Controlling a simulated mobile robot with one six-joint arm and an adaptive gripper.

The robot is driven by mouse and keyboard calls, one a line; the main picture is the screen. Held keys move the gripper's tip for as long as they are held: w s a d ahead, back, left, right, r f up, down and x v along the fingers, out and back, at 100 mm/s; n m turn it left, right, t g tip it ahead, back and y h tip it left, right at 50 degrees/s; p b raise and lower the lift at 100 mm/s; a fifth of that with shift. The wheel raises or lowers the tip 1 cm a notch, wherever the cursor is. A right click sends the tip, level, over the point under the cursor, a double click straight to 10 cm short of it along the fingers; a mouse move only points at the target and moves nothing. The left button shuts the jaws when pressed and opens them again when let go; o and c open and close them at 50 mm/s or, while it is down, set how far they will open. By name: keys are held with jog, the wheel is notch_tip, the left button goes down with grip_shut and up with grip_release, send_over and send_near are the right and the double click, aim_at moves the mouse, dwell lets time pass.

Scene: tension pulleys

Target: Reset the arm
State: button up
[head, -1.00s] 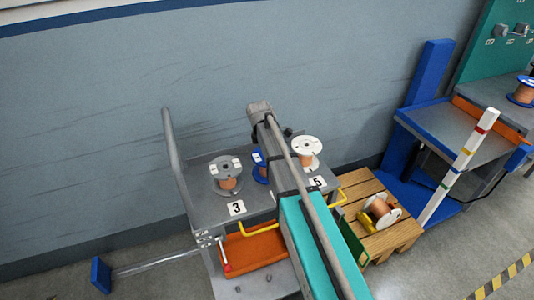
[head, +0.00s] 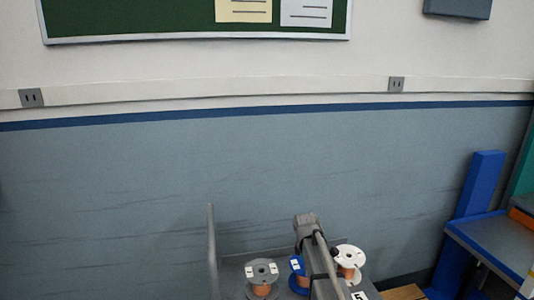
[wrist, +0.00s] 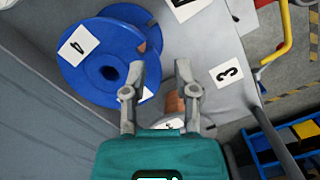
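My gripper (wrist: 160,70) shows in the wrist view with its two grey fingers apart and nothing visibly held between the tips. Part of a copper-wound spool (wrist: 175,104) shows between the fingers, mostly hidden by the teal gripper body. In the head view my arm rises over the grey cart top, partly in front of the blue spool (head: 298,266). The fingers cannot be made out there.
A grey spool (head: 262,272) and a white spool (head: 349,258) stand on the cart on either side of my arm. A number 3 card (wrist: 228,73) lies on the cart top. A blue workstation (head: 480,185) stands at right.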

jog(key=s+d+m+y, duration=0.1)
jog(key=s+d+m, duration=0.1)
jog(key=s+m, duration=1.45)
jog(key=s+r+n+p, duration=0.3)
jog(key=r+p, duration=1.3)
jog(key=shift+a, duration=0.15)
jog(key=shift+s, duration=0.1)
jog(key=o, duration=0.4)
jog(key=shift+s, duration=0.1)
jog(key=shift+c, duration=0.6)
